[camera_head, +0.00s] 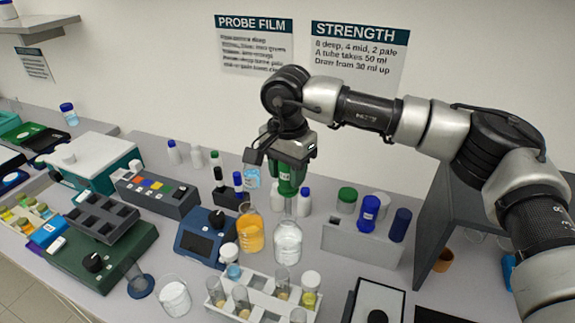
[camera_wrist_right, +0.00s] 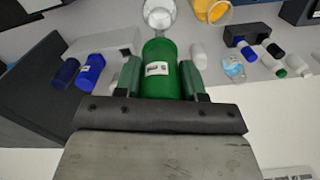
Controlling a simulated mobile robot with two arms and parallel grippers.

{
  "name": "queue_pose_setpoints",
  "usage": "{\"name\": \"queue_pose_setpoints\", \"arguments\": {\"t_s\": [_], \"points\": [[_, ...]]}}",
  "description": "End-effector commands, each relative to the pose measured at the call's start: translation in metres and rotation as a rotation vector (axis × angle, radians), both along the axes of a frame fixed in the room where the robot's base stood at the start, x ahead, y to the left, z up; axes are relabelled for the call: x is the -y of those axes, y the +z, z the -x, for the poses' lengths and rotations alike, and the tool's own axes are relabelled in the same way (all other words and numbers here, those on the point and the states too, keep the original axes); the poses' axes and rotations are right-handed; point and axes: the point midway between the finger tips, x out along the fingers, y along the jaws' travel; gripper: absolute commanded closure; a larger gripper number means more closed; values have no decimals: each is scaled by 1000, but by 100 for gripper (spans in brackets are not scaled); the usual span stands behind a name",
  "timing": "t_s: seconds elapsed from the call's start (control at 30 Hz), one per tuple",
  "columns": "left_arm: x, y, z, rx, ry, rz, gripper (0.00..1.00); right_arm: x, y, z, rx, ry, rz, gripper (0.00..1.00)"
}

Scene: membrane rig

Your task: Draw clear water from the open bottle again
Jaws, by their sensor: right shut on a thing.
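My right gripper (camera_head: 287,170) is shut on a green cylinder with a white label, the pipette (camera_head: 288,186). In the right wrist view the pipette (camera_wrist_right: 160,70) stands between the two fingers (camera_wrist_right: 160,80). The gripper holds it upright above the clear open bottle (camera_head: 288,245), which stands on the bench. The pipette's thin lower part reaches down to the bottle's neck. I cannot tell how deep its tip is. In the right wrist view the clear bottle's round mouth (camera_wrist_right: 158,15) shows just beyond the pipette. My left gripper is not in view.
A flask of orange liquid (camera_head: 250,234) stands close left of the clear bottle. A white tube rack (camera_head: 262,283) is in front. A grey block with blue and green caps (camera_head: 345,239) is to the right. A blue device (camera_head: 204,240) is to the left.

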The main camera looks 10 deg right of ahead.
Motion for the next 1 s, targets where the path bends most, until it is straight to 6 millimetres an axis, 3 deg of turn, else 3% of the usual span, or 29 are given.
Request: {"name": "queue_pose_setpoints", "arguments": {"t_s": [0.6, 1.0], "points": [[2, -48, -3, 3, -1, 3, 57, 0, -59, 0, 0, 1, -1, 89], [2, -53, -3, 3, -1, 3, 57, 0, -65, 0, 1, 1, -1, 89]]}}
